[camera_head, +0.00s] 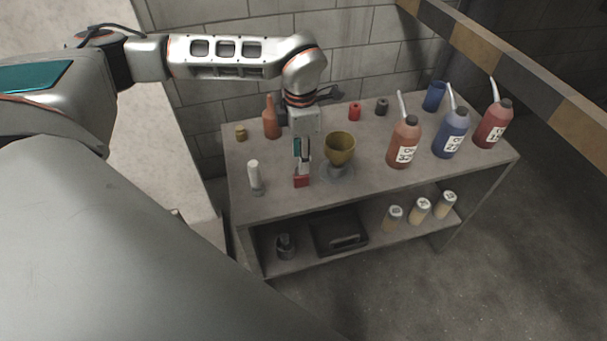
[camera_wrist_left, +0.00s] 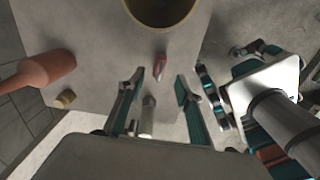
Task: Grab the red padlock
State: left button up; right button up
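The red padlock (camera_head: 301,182) lies on the table top, just below my left gripper (camera_head: 303,164). In the left wrist view the padlock (camera_wrist_left: 160,65) shows ahead of the left gripper (camera_wrist_left: 158,80), in line with the gap between its fingers. The fingers are apart and nothing is held. Whether they reach down around the padlock cannot be told. In the wrist view my right gripper (camera_wrist_left: 231,75) appears off the table's edge at the right, with its fingers apart and empty. It does not show in the head view.
A yellow-brown bowl-shaped cup (camera_head: 341,150) stands close right of the left gripper. A white cylinder (camera_head: 255,177) stands to its left, an orange bottle (camera_head: 271,119) behind. Several large bottles (camera_head: 404,145) stand at right. The lower shelf holds a black case (camera_head: 339,232) and cans.

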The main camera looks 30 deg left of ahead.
pick_arm(q)
jog(key=shift+f, duration=0.9)
notch_tip(320, 180, down, 4)
jog(key=shift+f+b, duration=0.15)
jog(key=shift+b, duration=0.2)
jog(key=shift+f, duration=0.25)
jog(key=c, duration=1)
pick_arm(e)
jog(key=shift+s+d+f, duration=0.1)
jog(key=shift+s+f, duration=0.3)
jog(key=shift+f, duration=0.1)
